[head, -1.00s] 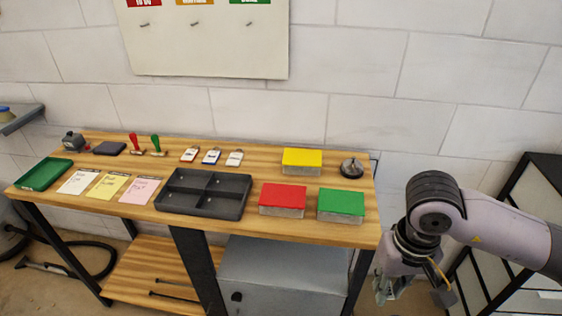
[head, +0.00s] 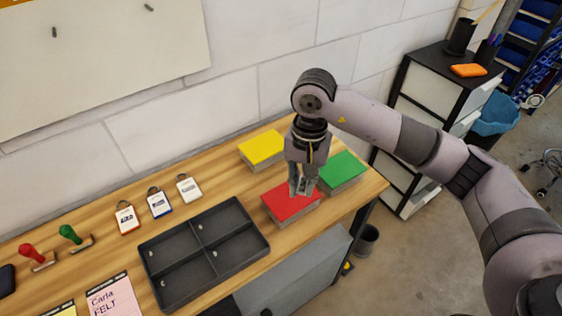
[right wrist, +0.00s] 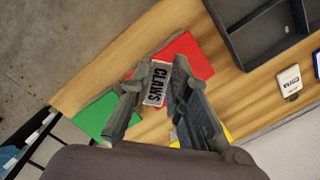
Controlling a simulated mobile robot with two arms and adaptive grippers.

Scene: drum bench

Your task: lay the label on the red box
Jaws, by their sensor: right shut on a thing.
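The red box (head: 285,202) lies on the wooden bench, with its red lid facing up. My right gripper (head: 302,190) points down over the back right part of the red box. In the right wrist view its fingers (right wrist: 152,98) are shut on a light label (right wrist: 158,80) with the dark word CLAWS. There the label overlaps the red lid (right wrist: 192,55). I cannot tell whether the label touches the lid. In the head view the fingers mostly hide the label. My left gripper is not in view.
A green box (head: 342,170) stands close to the right and a yellow box (head: 262,147) behind. A dark divided tray (head: 205,262) lies to the left. Several tags, such as a white one (head: 189,189), and stamps (head: 70,235) stand further left. The wall rises behind the bench.

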